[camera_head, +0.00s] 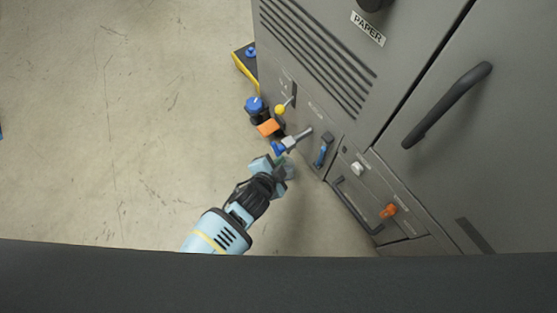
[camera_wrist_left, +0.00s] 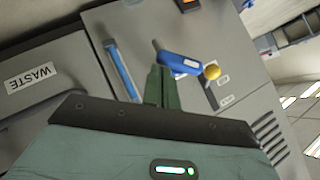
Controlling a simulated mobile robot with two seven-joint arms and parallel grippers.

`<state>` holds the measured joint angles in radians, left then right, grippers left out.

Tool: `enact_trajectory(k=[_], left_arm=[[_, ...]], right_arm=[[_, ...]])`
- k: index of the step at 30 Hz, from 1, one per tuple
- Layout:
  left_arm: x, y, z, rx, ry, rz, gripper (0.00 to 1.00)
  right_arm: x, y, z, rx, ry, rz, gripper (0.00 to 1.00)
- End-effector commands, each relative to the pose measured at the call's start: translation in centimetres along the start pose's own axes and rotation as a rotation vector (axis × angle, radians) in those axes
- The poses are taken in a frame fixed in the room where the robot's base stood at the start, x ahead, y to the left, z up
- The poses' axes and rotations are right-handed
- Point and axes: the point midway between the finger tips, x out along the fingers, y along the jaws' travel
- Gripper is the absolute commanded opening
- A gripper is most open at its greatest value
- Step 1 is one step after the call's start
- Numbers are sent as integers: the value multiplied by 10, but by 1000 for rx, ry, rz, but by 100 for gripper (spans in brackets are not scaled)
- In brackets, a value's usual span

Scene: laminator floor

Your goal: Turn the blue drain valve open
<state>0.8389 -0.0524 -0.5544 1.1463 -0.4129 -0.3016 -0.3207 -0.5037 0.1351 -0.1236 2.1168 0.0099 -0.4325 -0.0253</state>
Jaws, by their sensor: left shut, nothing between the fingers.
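A blue lever handle (camera_head: 278,148) sits at the end of a metal stub on the low front of the grey machine, and looks like the drain valve. In the left wrist view the blue handle (camera_wrist_left: 180,64) carries a small white label and lies just beyond my fingertips. My left gripper (camera_head: 281,162) is close beside the handle, at its near side. In the wrist view its fingers (camera_wrist_left: 161,72) are shut together with nothing between them. They overlap the handle's lower edge in the picture; I cannot tell whether they touch. My right gripper is not in view.
A blue strip-like part (camera_head: 320,154) is on the panel to the right. A yellow ball knob (camera_head: 280,109), an orange part (camera_head: 268,127) and a blue knob (camera_head: 254,104) stand out nearby. A black drawer handle (camera_head: 354,208) is at lower right.

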Motion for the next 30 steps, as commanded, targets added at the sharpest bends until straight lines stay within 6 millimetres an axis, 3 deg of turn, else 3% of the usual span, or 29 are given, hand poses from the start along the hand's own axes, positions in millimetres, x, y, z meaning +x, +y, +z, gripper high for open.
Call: enact_trajectory(k=[15,30], left_arm=[[9,14,10,-2,-3,2,0],[18,18,18,-1,-2,1,0]], right_arm=[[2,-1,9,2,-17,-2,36],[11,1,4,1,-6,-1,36]])
